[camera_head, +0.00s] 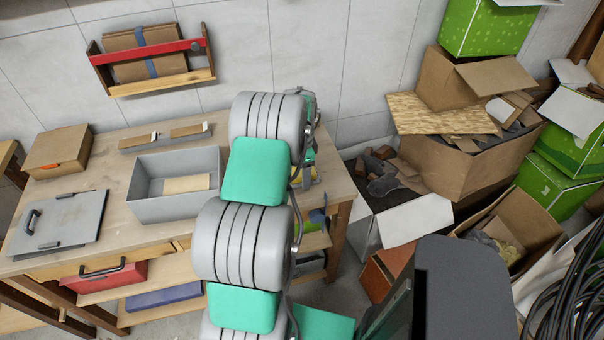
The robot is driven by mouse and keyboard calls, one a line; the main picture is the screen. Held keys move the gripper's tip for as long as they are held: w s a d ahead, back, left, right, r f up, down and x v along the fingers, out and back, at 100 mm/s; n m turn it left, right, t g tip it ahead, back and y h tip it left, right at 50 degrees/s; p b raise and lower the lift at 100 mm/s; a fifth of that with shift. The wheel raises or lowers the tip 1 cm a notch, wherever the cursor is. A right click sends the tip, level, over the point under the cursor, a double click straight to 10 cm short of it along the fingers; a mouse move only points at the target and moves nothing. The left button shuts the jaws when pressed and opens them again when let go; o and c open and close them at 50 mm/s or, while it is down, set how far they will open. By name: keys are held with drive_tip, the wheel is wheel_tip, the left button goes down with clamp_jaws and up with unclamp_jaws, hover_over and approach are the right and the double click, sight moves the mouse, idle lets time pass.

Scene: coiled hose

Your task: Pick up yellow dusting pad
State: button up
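A small patch of bright yellow (316,173) shows at the right end of the wooden workbench (100,150), just right of my arm. It may be the yellow dusting pad, but my arm hides most of it and I cannot tell its shape. A flat pale yellow block (187,184) lies inside the grey open bin (150,208) on the bench. My grey and green arm reaches up over the bench's right part. My gripper's fingers are hidden behind the arm, so I cannot see whether they touch anything.
A grey lidded panel (60,222), a cardboard box (58,150) and a narrow tray (165,138) sit on the bench. A red-fronted rack (150,55) hangs on the wall. Cardboard boxes (450,150), green boxes (485,25) and coiled black hose (570,310) crowd the right side.

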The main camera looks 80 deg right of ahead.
drive_tip(key=c, duration=1.3)
drive_tip(key=shift+c, duration=0.3)
drive_tip(key=shift+r, duration=0.6)
drive_tip(key=s+a+r+b, duration=0.2)
drive_tip(key=s+a+r, duration=0.1)
drive_tip(key=a+r, duration=0.3)
drive_tip(key=s+a+r+b, duration=0.1)
drive_tip(key=s+a+r, duration=0.2)
drive_tip(key=a+r, duration=0.2)
drive_tip(key=shift+s+a+r+b, duration=0.25)
drive_tip(key=shift+a+r+b, duration=0.15)
drive_tip(key=shift+a, duration=0.3)
